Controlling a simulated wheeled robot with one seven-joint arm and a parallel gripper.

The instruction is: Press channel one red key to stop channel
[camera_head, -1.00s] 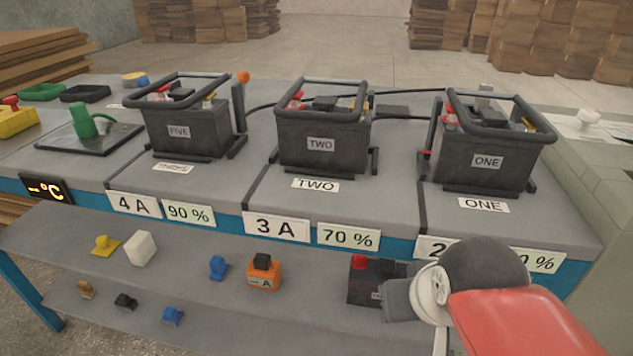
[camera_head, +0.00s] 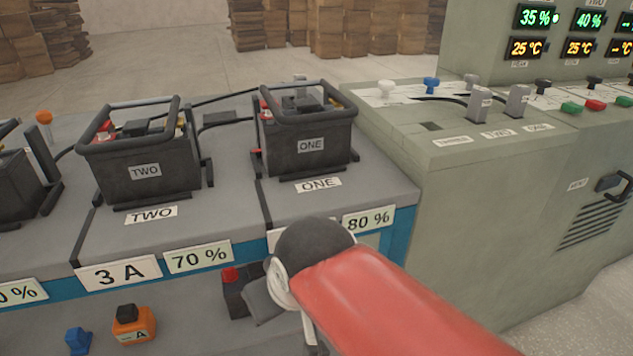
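The grey-green charger console (camera_head: 480,170) stands on the right. On its top are a red key (camera_head: 594,104) and a green key (camera_head: 571,107) beside it, with another green key (camera_head: 624,101) at the right edge. The lettering that tells their channel is too small to read. Battery ONE (camera_head: 310,152) sits on the bench behind its label ONE (camera_head: 319,184). My arm's red link and dark joint cross the lower middle, in front of the bench. My gripper's fingers do not show, so its opening is hidden.
Displays (camera_head: 538,17) reading 35 % and 40 % stand on the console's upright panel. Grey plugs (camera_head: 478,104) and coloured knobs stand on its top. Battery TWO (camera_head: 146,172) is on the bench (camera_head: 220,215). A dark box with a red top (camera_head: 234,293) is on the lower shelf.

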